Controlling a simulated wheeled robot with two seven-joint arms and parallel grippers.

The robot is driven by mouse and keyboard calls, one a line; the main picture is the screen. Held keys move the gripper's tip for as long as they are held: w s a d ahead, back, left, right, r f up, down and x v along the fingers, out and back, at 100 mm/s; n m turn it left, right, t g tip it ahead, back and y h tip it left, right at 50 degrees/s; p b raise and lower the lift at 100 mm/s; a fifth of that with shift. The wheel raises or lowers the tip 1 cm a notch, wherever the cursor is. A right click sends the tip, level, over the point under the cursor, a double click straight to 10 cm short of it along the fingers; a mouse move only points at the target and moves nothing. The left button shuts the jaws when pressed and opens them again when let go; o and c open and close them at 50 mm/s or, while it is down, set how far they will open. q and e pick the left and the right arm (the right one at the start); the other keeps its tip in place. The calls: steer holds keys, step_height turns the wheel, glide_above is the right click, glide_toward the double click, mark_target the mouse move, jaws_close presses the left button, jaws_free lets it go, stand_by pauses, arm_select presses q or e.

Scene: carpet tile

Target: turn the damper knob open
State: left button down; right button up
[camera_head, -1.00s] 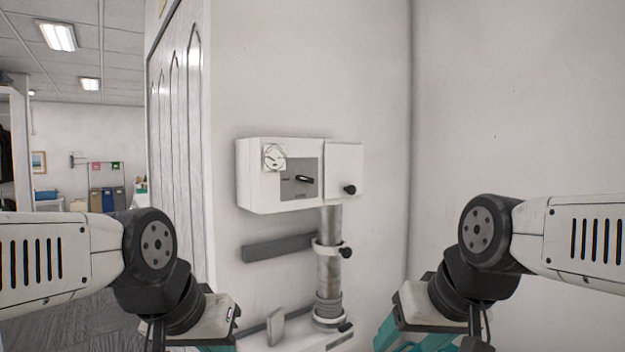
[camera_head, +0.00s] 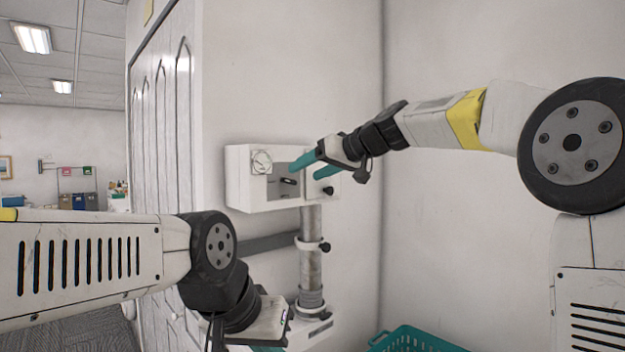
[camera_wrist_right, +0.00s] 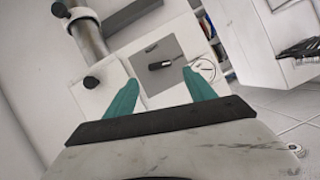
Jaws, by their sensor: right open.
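A white wall box (camera_head: 243,190) carries a grey panel with a dark bar-shaped knob (camera_head: 289,181) on it. In the right wrist view the knob (camera_wrist_right: 160,65) lies roughly crosswise on the grey panel (camera_wrist_right: 148,50). My right gripper (camera_head: 305,170) is open and empty, in front of the box. In its wrist view the knob appears between and just beyond the two teal fingertips (camera_wrist_right: 160,77), with no contact visible. My left gripper (camera_head: 268,348) is low at the bottom edge, its fingers mostly cut off. I cannot tell its opening.
A round gauge (camera_head: 261,162) sits beside the grey panel. A round black knob (camera_wrist_right: 91,83) is on the box's other part. A metal pipe (camera_head: 310,265) with a knobbed collar (camera_head: 325,247) runs below. A teal basket (camera_head: 410,340) stands at the lower right.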

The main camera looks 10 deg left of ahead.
mark_target(288, 181)
steer(key=x, duration=0.6)
steer(key=shift+a, duration=0.1)
steer(key=shift+c, duration=0.4)
steer(key=c, duration=1.3)
